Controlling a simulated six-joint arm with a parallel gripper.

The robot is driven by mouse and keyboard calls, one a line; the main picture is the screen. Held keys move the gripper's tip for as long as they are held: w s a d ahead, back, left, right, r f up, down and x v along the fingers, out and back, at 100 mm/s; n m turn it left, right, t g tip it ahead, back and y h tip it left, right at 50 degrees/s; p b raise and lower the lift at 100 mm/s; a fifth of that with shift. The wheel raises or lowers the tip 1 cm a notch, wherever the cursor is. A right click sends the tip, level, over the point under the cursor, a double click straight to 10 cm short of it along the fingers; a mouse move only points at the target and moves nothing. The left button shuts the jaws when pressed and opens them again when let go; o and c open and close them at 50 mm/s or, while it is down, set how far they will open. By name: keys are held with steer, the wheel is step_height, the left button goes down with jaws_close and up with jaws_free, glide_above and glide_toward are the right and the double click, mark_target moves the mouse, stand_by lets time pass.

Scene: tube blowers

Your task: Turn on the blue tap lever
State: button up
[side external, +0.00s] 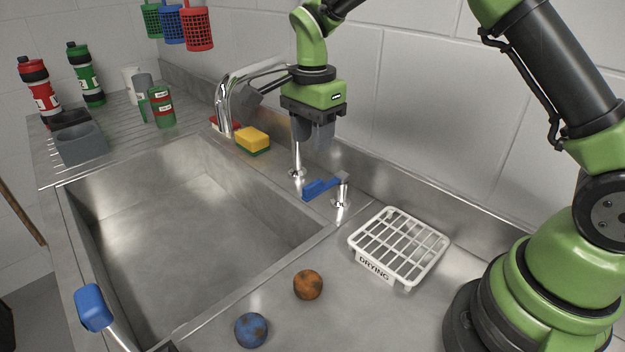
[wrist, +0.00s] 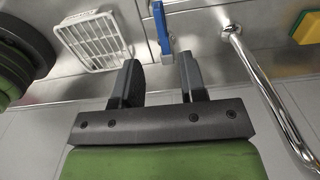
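The blue tap lever (side external: 318,188) sits on a short chrome post (side external: 341,196) at the sink's back right corner. In the side external view it points left from the post, over the sink edge. In the wrist view the lever (wrist: 161,28) shows beyond my fingertips, roughly in line with the gap between them. My gripper (side external: 311,138) hangs above the lever, apart from it. In the wrist view my gripper (wrist: 160,75) has its two dark fingers spread, with nothing between them.
A chrome spout (side external: 224,102) and a yellow-green sponge (side external: 253,140) stand left of the lever. A white drying rack (side external: 398,246) lies to its right. An orange-brown ball (side external: 308,285) and a blue ball (side external: 251,330) rest on the counter. The wall is close behind.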

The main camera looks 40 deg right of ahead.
mark_target(312, 183)
step_height(312, 183, down, 10)
steer(key=shift+r, duration=0.2)
steer(key=shift+w, duration=0.1)
jaws_close()
